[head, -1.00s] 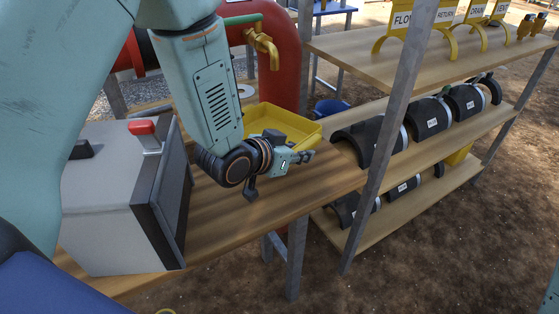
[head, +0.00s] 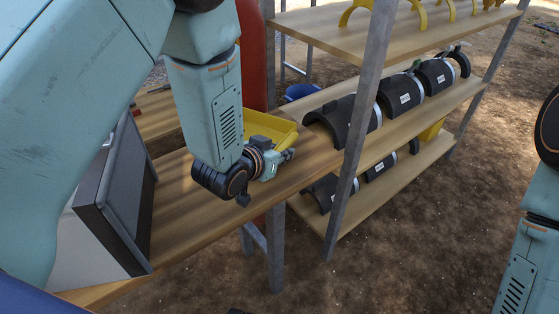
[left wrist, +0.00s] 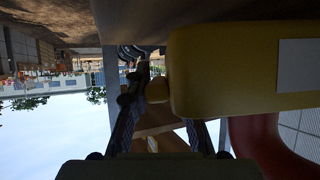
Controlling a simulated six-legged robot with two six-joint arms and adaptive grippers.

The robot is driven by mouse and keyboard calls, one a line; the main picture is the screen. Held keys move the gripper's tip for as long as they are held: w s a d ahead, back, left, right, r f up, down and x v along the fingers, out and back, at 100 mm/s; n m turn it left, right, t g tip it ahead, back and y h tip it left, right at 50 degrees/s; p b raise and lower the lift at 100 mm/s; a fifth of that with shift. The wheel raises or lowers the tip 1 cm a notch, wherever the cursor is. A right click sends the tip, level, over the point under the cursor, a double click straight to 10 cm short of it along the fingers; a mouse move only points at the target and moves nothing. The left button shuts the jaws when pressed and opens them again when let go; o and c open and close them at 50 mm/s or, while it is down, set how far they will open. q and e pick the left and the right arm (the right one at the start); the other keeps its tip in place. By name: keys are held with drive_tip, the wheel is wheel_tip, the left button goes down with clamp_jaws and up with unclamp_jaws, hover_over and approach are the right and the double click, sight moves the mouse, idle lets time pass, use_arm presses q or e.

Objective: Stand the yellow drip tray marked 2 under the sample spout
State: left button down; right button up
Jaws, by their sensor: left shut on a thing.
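The yellow drip tray (head: 285,141) is at the far end of the wooden bench, partly hidden behind my left wrist in the head view. My left gripper (head: 287,156) is at the tray's near side. In the left wrist view, which is upside down, the yellow tray (left wrist: 220,70) fills the upper right with a blank-looking pale label (left wrist: 299,65); no number is readable. The left fingers (left wrist: 158,92) are shut on the tray's small rounded yellow grip. The sample spout is outside the head view now. My right gripper is not in view; only its arm shows at the right edge.
A grey case (head: 105,215) stands on the bench (head: 205,220) at the left. A red pipe (head: 252,60) rises behind the tray. A shelf rack with a metal post (head: 355,125) and black pipe shells (head: 400,95) stands close on the right.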

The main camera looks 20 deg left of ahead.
use_arm(q)
wheel_tip(320, 180, down, 2)
drive_tip(key=shift+w+d+f+b, duration=0.15)
drive_tip(key=shift+f+b, duration=0.1)
drive_tip(key=shift+b, duration=0.15)
drive_tip(key=c, duration=1.2)
unclamp_jaws()
